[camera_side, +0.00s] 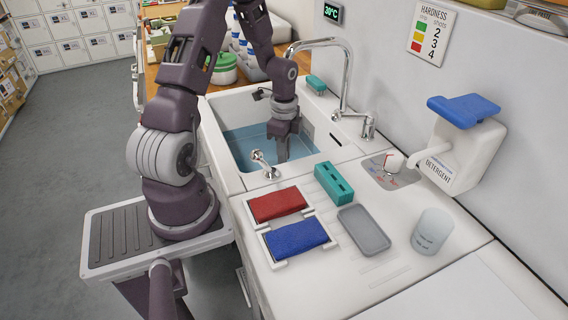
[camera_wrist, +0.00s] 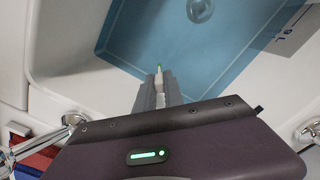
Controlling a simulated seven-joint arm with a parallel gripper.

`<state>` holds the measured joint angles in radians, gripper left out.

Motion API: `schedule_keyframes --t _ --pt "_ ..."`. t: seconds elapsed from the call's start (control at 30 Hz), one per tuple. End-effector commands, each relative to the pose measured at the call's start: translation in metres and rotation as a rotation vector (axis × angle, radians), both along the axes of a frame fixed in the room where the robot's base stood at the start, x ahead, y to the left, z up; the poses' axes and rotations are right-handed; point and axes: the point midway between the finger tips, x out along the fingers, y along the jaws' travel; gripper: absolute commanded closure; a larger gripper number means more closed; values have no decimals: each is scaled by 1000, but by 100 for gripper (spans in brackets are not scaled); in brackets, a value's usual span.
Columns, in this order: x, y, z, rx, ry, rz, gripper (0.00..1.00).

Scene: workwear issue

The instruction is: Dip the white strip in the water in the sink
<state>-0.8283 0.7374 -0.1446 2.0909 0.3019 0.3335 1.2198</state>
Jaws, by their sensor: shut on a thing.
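The white sink (camera_side: 228,168) holds blue water (camera_side: 250,142), which also fills the basin in the wrist view (camera_wrist: 190,50). My gripper (camera_side: 282,152) reaches down inside the basin with its fingers pointing at the water. In the wrist view my gripper (camera_wrist: 158,88) is shut on the thin white strip (camera_wrist: 158,76), whose green end sticks out past the fingertips. The strip's end shows against the water; I cannot tell whether it touches the surface. The strip is too small to make out in the side view.
A tap (camera_side: 345,75) arches at the sink's back edge. On the counter are a red pad (camera_side: 276,204), a blue pad (camera_side: 296,237), a teal holder (camera_side: 334,183), a grey tray (camera_side: 363,230) and a cup (camera_side: 432,232). A detergent dispenser (camera_side: 462,150) and hardness chart (camera_side: 432,32) are on the wall.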

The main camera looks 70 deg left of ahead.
Motion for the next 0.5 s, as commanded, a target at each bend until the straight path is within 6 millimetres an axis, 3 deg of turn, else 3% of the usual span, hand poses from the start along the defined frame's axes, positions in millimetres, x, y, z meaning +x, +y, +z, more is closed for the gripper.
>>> schedule_keyframes --t 0.5 --pt "1 1 68 3 -3 0 100"
